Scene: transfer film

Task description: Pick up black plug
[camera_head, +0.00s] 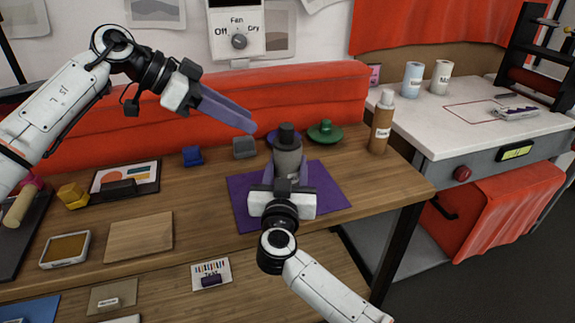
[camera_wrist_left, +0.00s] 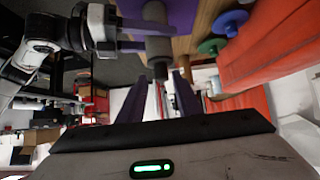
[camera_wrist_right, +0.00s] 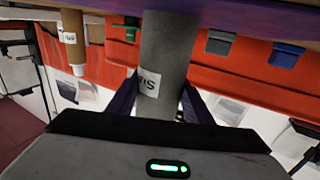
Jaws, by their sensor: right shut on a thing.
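A grey cylinder (camera_head: 288,160) stands upright on a purple mat (camera_head: 325,185), with a black plug (camera_head: 287,133) at its top. My right gripper (camera_head: 286,182) is shut on the cylinder's body; the right wrist view shows the cylinder (camera_wrist_right: 166,50) and its white label (camera_wrist_right: 148,82) between the fingers. My left gripper (camera_head: 250,127) is open and empty, above and left of the plug. In the left wrist view, the cylinder (camera_wrist_left: 158,47) shows beyond its two spread purple fingers. I cannot tell how deep the plug sits.
A green lidded piece (camera_head: 326,132) and a bottle (camera_head: 381,122) stand to the right. Small grey (camera_head: 244,148) and blue (camera_head: 193,156) blocks lie left of the cylinder. A framed picture (camera_head: 125,177) and wooden board (camera_head: 139,237) are further left. A red padded back (camera_head: 310,90) runs behind.

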